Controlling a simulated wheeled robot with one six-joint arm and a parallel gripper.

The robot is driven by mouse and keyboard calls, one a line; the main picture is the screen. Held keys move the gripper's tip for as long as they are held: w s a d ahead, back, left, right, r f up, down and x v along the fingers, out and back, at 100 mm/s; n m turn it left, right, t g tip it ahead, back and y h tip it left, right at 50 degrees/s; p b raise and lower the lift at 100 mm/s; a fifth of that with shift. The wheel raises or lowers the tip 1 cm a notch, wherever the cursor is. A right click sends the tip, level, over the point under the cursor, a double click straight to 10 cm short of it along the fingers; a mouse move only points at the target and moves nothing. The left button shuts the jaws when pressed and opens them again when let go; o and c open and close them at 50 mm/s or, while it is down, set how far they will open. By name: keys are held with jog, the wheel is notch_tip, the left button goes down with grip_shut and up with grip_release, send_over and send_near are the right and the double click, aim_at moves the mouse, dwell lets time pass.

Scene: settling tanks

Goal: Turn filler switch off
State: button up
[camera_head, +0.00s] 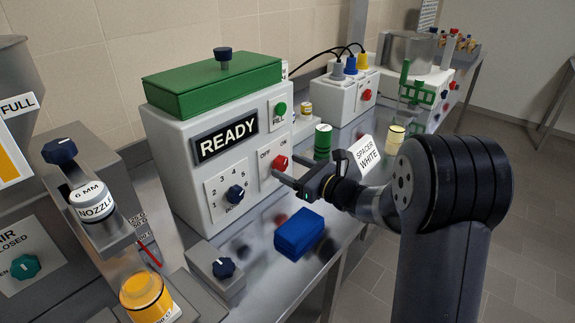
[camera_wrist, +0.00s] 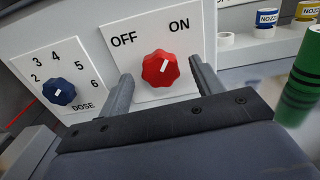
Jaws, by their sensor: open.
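The filler (camera_head: 170,165) is a white box with a green lid and a READY display. Its red switch knob (camera_head: 280,162) sits on a white plate marked OFF and ON. In the wrist view the red knob (camera_wrist: 160,69) is close ahead, with its white mark tilted up and right toward ON. My gripper (camera_head: 307,165) is in front of the plate. In the wrist view my gripper (camera_wrist: 161,71) is open, with one finger to each side of the knob. I see gaps between the fingers and the knob; contact is not visible.
A blue dose dial (camera_wrist: 59,91) is left of the switch, and a green FILL button (camera_head: 280,109) is above it. A green-banded cylinder (camera_head: 322,142) and a SPACER WHITE sign (camera_head: 367,154) stand to the right.

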jog(key=shift+w+a, duration=0.45)
jog(key=shift+a, duration=0.15)
jog(key=shift+c, duration=0.5)
jog(key=c, duration=0.9)
